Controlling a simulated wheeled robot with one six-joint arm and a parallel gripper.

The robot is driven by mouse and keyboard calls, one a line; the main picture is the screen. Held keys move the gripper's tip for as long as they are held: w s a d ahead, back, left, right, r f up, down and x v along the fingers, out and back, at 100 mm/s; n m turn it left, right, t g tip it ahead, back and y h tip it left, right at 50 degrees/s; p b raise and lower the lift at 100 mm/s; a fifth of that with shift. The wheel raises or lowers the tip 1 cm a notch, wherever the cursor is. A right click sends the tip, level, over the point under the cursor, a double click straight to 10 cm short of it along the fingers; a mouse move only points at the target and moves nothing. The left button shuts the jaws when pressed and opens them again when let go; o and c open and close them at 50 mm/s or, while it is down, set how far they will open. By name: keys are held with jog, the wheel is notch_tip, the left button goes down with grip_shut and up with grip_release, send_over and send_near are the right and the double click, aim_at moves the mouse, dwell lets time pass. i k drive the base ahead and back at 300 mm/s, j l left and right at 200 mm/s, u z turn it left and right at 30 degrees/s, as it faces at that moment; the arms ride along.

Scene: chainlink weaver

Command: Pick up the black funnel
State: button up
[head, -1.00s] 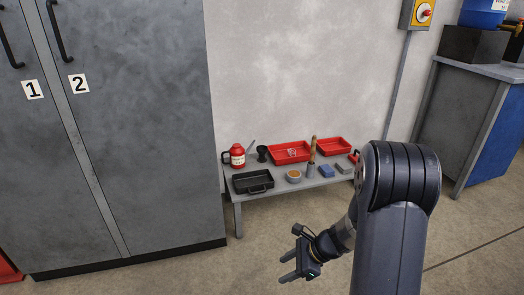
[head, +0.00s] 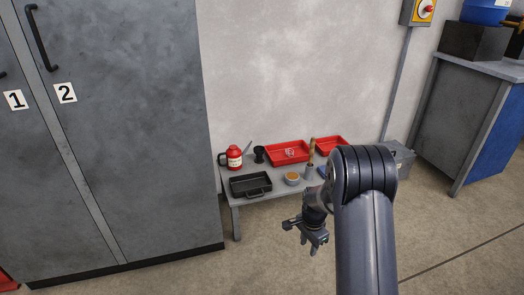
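The black funnel (head: 259,155) stands on the low grey table (head: 236,198), near its back edge against the wall. It is between the red can on its left and a red tray on its right. My gripper (head: 308,245) is in front of the table and below its top, right of the funnel and well apart from it. Its fingers point down toward the floor. I see nothing held in it, but the gap between the fingers is too small to judge.
The table also holds a red can (head: 234,157), a black tray (head: 250,185), a small bowl (head: 292,178) and two red trays (head: 287,151). Grey lockers (head: 130,130) stand close on the left. A grey box (head: 402,158) is right of the table. The floor in front is clear.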

aim_at(259, 150)
jog(key=i, duration=1.6)
jog(key=i+u, duration=0.3)
jog(key=i+l+u, duration=0.25)
jog(key=i, duration=0.25)
